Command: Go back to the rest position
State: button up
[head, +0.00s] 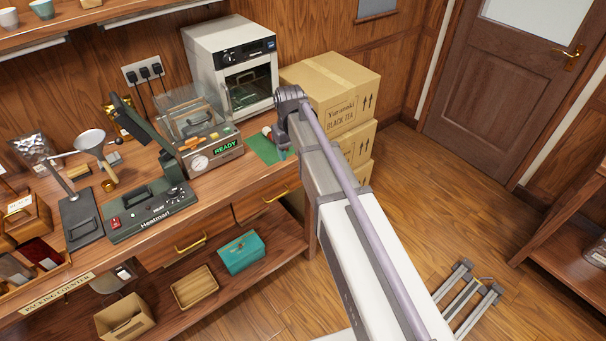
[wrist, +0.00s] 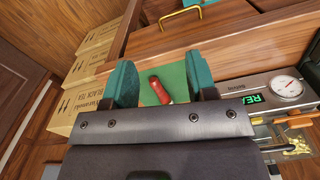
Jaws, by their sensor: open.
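My gripper (wrist: 159,64) shows in the wrist view with two teal fingers spread well apart and nothing held between them. In the head view the gripper (head: 282,153) is mostly hidden by my arm, near the right end of the counter. A green mat (wrist: 176,73) lies on the counter beyond the fingers, and it also shows in the head view (head: 260,149). A small red-handled item (wrist: 159,90) lies on the mat, seen between the fingers and apart from them. Its lower end is hidden behind the gripper body.
Stacked tea cartons (head: 330,85) stand right of the counter, close behind my arm. A white oven (head: 232,65) and a gauge unit reading READY (head: 212,155) stand left of the gripper. A heat sealer (head: 150,205) is farther left. Open floor (head: 430,190) lies to the right.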

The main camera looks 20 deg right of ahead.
jog(key=s+m, duration=0.2)
jog(key=s, duration=1.8)
jog(key=shift+s, duration=0.2)
dwell(0.6)
